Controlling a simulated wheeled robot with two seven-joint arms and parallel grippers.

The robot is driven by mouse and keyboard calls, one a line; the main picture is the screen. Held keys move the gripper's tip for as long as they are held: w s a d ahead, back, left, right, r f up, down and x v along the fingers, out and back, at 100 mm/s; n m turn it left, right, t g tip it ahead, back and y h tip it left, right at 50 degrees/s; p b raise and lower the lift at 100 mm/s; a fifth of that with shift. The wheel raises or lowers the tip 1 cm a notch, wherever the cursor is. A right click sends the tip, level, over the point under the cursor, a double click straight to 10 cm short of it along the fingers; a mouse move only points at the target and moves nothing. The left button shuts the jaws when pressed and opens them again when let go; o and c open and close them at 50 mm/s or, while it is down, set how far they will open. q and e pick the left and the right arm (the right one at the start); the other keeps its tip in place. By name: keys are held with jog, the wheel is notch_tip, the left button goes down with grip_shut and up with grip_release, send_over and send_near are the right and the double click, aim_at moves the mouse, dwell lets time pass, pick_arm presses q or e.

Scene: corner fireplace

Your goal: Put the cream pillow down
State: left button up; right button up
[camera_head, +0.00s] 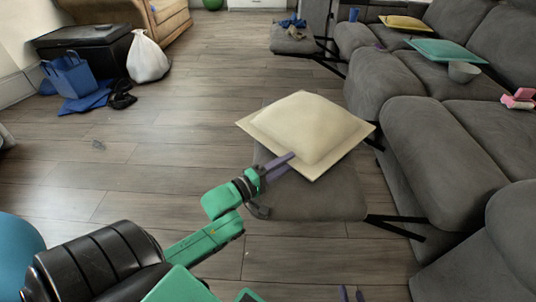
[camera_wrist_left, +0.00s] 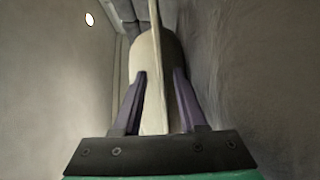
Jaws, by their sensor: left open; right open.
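The cream pillow (camera_head: 305,128) is over the far part of a grey recliner footrest (camera_head: 310,195), its corners reaching past the footrest's edges. I cannot tell whether its whole underside touches the footrest. My left gripper (camera_head: 285,168) is open at the pillow's near left edge. In the left wrist view, the pillow (camera_wrist_left: 156,65) is edge-on between the parted purple fingers (camera_wrist_left: 157,95), with its thin rim running between them. My right gripper (camera_head: 352,295) shows only its two parted fingertips at the bottom edge, open and empty.
A grey sofa (camera_head: 435,140) runs along the right, with a yellow pillow (camera_head: 405,22), a teal pillow (camera_head: 446,51) and a bowl (camera_head: 464,72) on it. Another footrest (camera_head: 293,40) is behind. A white bag (camera_head: 147,58) and blue bag (camera_head: 70,75) are left. Middle-left floor is clear.

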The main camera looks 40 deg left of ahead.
pick_arm(q)
jog(key=p+v, duration=0.3)
jog(key=v, duration=0.7)
jog(key=shift+s+a+r, duration=0.1)
jog(key=shift+s+a, duration=0.05)
jog(key=shift+s, duration=0.15)
pick_arm(e)
jog(key=shift+g, duration=0.5)
notch_tip(320, 180, up, 5)
jog(key=shift+d+f, duration=0.15)
